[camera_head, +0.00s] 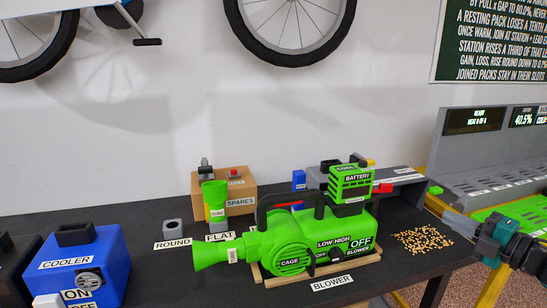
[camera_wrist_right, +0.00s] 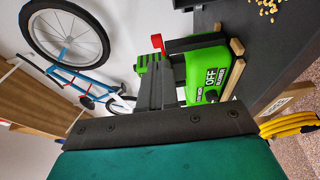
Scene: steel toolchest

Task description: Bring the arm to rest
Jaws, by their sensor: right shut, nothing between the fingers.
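My right gripper (camera_head: 487,243) comes in from the right edge in the head view, its dark fingers by the green surface of the charging station. It is shut and empty. In the right wrist view its dark fingers (camera_wrist_right: 158,85) stand close together, with my teal wrist below. The green blower (camera_head: 330,232) rests on a wooden cradle on the dark bench, left of my right gripper and apart from it. A battery pack (camera_head: 352,182) sits on top of the blower. The blower's OFF label also shows in the right wrist view (camera_wrist_right: 211,77). My left gripper is not in view.
A blue cooler (camera_head: 85,268) stands at the left. Behind the blower are a cardboard SPARES box (camera_head: 241,183) and a green nozzle (camera_head: 215,196). Loose pellets (camera_head: 422,239) lie on the bench between blower and gripper. The grey station (camera_head: 490,150) stands at the right.

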